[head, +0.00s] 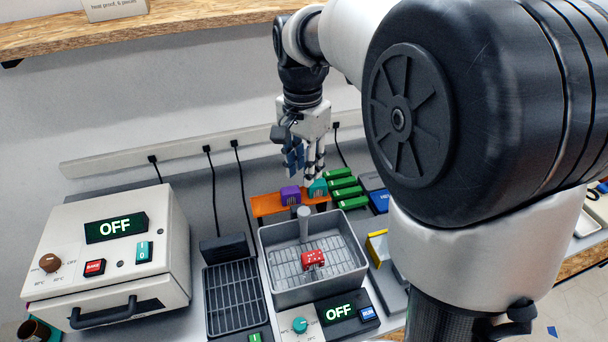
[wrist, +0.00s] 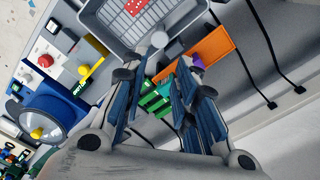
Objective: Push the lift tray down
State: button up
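The lift tray (head: 290,262) is a grey mesh tray inside a grey basin (head: 355,245), with an upright round-topped handle (head: 304,214) at its back edge. A red part (head: 313,258) lies on the mesh. In the wrist view the mesh (wrist: 116,18) shows at the top and the handle's round end (wrist: 160,40) lies by my fingertips. My gripper (head: 303,180) points down above and behind the basin, near the handle and apart from the mesh. Its fingers (wrist: 172,62) stand apart with nothing between them. How far it is above the handle is hard to tell.
An orange tray (head: 268,205) with purple and teal pieces lies behind the basin, below my gripper. Green blocks (head: 345,190) lie to its right. A dark rack (head: 235,298) and a white oven (head: 115,260) stand left. Cables hang on the wall behind.

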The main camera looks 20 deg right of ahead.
notch_tip(320, 180, up, 2)
jog(key=m+p, duration=0.1)
jog(key=p, duration=0.1)
jog(key=m+p, duration=0.1)
jog(key=p, duration=0.1)
jog(key=shift+r+m+p, duration=0.25)
jog(key=shift+m+p, duration=0.05)
jog(key=shift+p, duration=0.1)
jog(key=shift+c, duration=1.4)
jog(key=m+p, duration=0.1)
jog(key=p, duration=0.1)
jog(key=m+p, duration=0.1)
jog(key=p, duration=0.1)
jog(key=shift+d+r, duration=0.15)
jog(key=shift+r, duration=0.25)
jog(key=shift+c, duration=1.3)
jog(key=m+p, duration=0.1)
jog(key=p, duration=0.1)
jog(key=shift+s+r+m+p, duration=0.1)
jog(key=shift+s+m+p, duration=0.05)
jog(key=shift+m+p, duration=0.25)
grip_shut()
jog(key=b, duration=0.2)
send_near(308, 211)
jog(key=shift+m, duration=0.3)
jog(key=f, duration=0.6)
jog(key=shift+w+d+f, duration=0.15)
jog(key=shift+w+f, duration=0.05)
jog(key=shift+f, duration=0.2)
